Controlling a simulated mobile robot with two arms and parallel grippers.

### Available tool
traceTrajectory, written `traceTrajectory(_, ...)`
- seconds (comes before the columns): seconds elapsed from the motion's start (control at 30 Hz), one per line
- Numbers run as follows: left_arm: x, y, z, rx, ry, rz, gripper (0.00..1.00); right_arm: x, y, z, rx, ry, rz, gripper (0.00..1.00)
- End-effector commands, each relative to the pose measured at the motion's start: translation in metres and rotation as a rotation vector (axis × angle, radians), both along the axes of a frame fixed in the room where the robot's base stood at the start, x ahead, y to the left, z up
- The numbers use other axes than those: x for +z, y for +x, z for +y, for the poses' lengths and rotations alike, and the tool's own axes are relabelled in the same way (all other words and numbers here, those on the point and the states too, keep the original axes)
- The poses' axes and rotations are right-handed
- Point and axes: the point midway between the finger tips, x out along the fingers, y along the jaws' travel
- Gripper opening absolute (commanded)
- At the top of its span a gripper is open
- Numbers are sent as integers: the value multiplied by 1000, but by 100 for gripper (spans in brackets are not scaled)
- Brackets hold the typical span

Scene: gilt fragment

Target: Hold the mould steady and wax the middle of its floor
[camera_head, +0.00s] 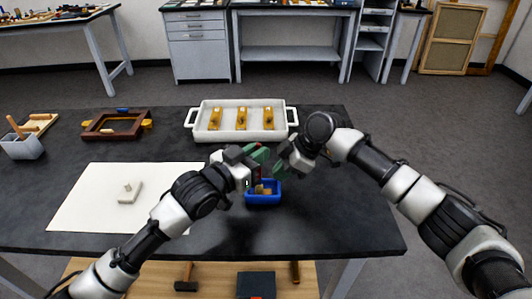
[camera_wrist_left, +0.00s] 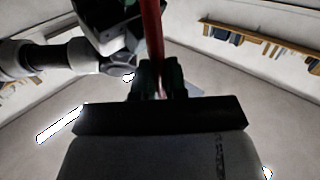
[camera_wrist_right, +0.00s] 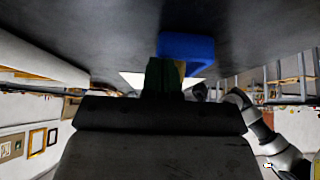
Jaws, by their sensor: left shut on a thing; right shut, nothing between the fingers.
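The blue mould (camera_head: 263,199) stands on the dark table with yellowish-brown pieces inside. It also shows in the right wrist view (camera_wrist_right: 187,47), just beyond the fingers. My left gripper (camera_head: 260,154) is above the mould, shut on a thin red tool. The red tool (camera_wrist_left: 153,40) runs up between the fingers in the left wrist view. Its lower end is hard to make out in the head view. My right gripper (camera_head: 278,169) is shut and empty, its tips close above the mould's right side. I cannot tell whether they touch the mould. The grippers hide part of the mould's far side.
A white tray (camera_head: 205,132) with gold pieces stands behind the mould. A brown frame (camera_head: 101,124) lies at the back left. A white sheet (camera_head: 90,190) bears a small pale block (camera_head: 130,196). A grey cup (camera_head: 22,148) stands far left. The table's right side is clear.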

Motion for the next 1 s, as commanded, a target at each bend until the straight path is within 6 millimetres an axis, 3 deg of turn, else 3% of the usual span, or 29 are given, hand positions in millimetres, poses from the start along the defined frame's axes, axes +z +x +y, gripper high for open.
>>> traceTrajectory(0.1,0,0,7,-1,-1,-1,0,-4,-1,0,0,-4,5,0)
traceTrajectory(0.53,-1,-1,-34,-1,-1,1,0,-3,-1,0,1,-4,4,0)
traceTrajectory(0.97,0,0,10,2,3,-1,0,-3,-1,0,1,-3,4,0)
traceTrajectory(1.0,0,0,3,-2,-2,-1,0,-3,-1,0,1,-3,4,0)
